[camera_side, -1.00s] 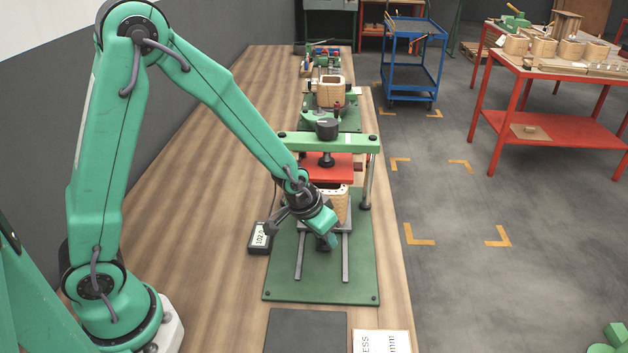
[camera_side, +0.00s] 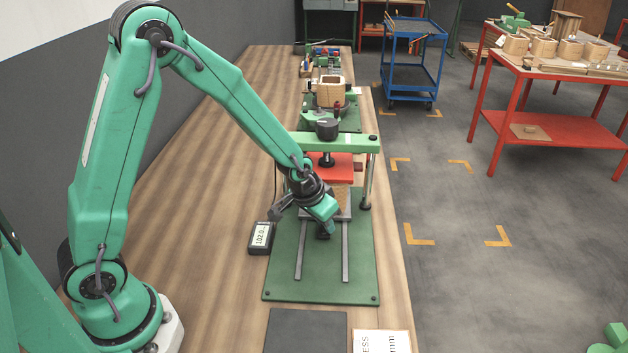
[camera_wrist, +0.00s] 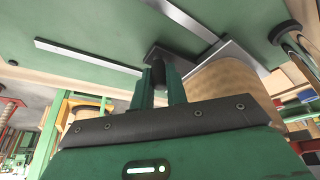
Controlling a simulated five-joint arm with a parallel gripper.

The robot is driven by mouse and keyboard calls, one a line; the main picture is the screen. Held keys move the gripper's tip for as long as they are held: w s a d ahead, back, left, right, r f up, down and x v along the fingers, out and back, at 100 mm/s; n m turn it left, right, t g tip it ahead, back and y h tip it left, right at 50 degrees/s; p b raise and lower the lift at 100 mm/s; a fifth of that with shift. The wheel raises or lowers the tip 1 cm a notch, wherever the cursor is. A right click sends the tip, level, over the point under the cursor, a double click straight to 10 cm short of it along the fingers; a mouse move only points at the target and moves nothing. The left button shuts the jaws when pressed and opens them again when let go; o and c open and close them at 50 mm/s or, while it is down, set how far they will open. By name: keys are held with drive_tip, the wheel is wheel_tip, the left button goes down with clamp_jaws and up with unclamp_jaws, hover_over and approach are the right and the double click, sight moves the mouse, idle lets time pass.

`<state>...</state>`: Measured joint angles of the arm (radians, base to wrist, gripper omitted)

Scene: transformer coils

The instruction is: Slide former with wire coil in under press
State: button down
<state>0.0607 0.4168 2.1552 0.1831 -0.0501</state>
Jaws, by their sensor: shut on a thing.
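The press stands on a green base plate (camera_side: 320,270), with a green crossbeam (camera_side: 352,143), a dark screw knob and a red pressing plate (camera_side: 333,168). The former with wire coil (camera_side: 341,198) is a tan block on a grey sled, under the red plate and partly hidden by my arm; its tan side also shows in the wrist view (camera_wrist: 225,82). Two grey rails (camera_side: 345,250) run forward from it. My gripper (camera_side: 323,232) is at the front of the sled. In the wrist view its fingers (camera_wrist: 160,75) are shut on a dark knob fixed to the sled.
A small display (camera_side: 261,236) sits left of the base plate. A dark mat (camera_side: 306,331) and a white card (camera_side: 382,341) lie in front. Another tan coil former (camera_side: 329,92) stands behind the press. A chrome post (camera_side: 367,185) rises at the right.

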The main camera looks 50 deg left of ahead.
drive_tip(key=c, duration=1.4)
unclamp_jaws()
drive_tip(key=shift+w+a+r, duration=0.1)
drive_tip(key=shift+w+a, duration=0.1)
drive_tip(key=shift+w, duration=0.05)
drive_tip(key=shift+s, duration=0.1)
drive_tip(key=v, duration=0.7)
drive_tip(key=shift+s+r, duration=0.2)
drive_tip(key=shift+r, duration=0.1)
drive_tip(key=shift+r, duration=0.1)
drive_tip(key=s+a+r, duration=0.1)
drive_tip(key=s+r, duration=0.6)
drive_tip(key=s, duration=0.2)
drive_tip(key=s+a+r+t, duration=0.1)
drive_tip(key=s+r, duration=0.6)
drive_tip(key=s, duration=0.3)
drive_tip(key=shift+s, duration=0.3)
